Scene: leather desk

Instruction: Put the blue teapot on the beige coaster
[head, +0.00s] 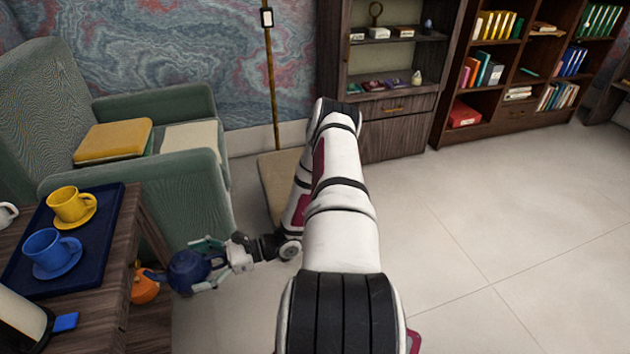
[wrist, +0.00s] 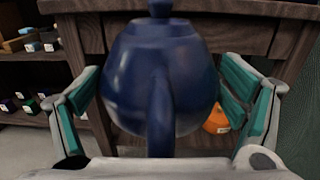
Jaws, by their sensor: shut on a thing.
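The dark blue teapot (head: 187,270) is held off the floor beside the wooden desk, at the lower left of the head view. It fills the middle of the wrist view (wrist: 160,75), upright, with its handle towards the wrist camera. My gripper (head: 208,264) is shut on the teapot, with its green-padded fingers on either side of the body. In the wrist view the desk's edge and side stand behind the teapot. I cannot make out a beige coaster in either view.
The wooden desk (head: 114,297) holds a dark blue tray (head: 104,252) with a yellow cup (head: 70,204) and a blue cup (head: 50,250) on saucers. An orange object (head: 145,288) sits low by the desk. A green armchair (head: 190,190) stands behind. The floor at right is clear.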

